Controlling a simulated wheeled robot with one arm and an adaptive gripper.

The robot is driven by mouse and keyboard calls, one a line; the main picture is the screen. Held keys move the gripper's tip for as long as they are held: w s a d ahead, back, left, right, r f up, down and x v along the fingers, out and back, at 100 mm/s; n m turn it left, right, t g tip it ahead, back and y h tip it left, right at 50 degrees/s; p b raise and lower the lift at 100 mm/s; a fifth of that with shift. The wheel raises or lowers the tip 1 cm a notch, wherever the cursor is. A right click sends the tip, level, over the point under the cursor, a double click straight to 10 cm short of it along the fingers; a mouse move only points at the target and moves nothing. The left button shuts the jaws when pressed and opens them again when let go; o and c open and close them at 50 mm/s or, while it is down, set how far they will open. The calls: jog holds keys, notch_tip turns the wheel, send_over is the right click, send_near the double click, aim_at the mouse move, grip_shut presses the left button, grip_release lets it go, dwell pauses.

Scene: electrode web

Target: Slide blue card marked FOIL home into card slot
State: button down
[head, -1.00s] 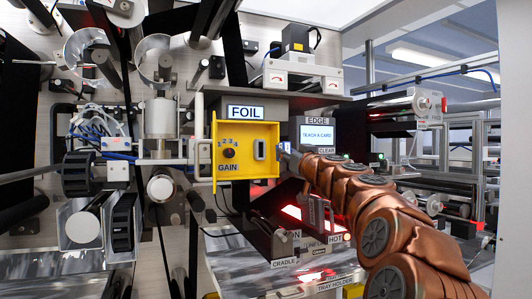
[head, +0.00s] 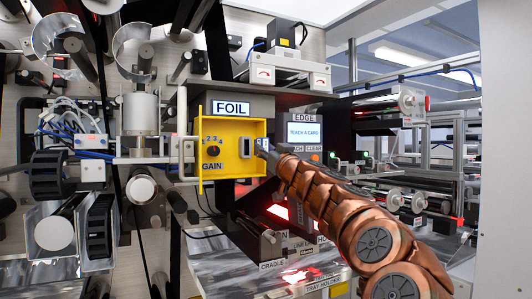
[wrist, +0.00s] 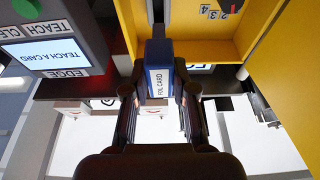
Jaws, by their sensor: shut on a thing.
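My gripper (head: 263,150) is shut on the blue card with a white FOIL CARD label. In the wrist view, the card (wrist: 159,72) stands between the fingers (wrist: 158,95), its far end pointing at the yellow housing. In the head view, the card is a small blue patch at the housing's right edge, mostly hidden by the gripper. The card slot (head: 246,147) is a grey upright frame inside the yellow housing (head: 232,172), under the FOIL sign (head: 233,107). The card is just right of the slot. I cannot tell whether its tip touches the slot.
A GAIN dial (head: 213,150) sits left of the slot. The EDGE unit (head: 304,131) with its TEACH A CARD screen stands right of my gripper; it also shows in the wrist view (wrist: 48,52). Below is a cradle (head: 272,239) with a red glow.

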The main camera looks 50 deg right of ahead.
jog(key=shift+f+b, duration=0.25)
jog(key=shift+b, duration=0.05)
jog(key=shift+w+d+r, duration=0.15)
jog(key=shift+w, duration=0.15)
jog(key=shift+w+d, duration=0.25)
jog(key=shift+w, duration=0.55)
jog(key=shift+w+d, duration=0.3)
jog(key=shift+w, duration=0.5)
jog(key=shift+w+d, duration=0.25)
jog(key=shift+w, duration=0.55)
jog(key=shift+b, duration=0.65)
jog(key=shift+w+d+r, duration=0.1)
jog(key=shift+w+d, duration=0.1)
jog(key=shift+w, duration=0.25)
dwell(0.3)
jog(key=shift+w+d, duration=0.25)
jog(key=shift+w, duration=0.55)
jog(key=shift+w+d, duration=0.25)
jog(key=shift+w, duration=0.5)
jog(key=c, duration=0.9)
grip_release()
jog(key=shift+o, duration=0.2)
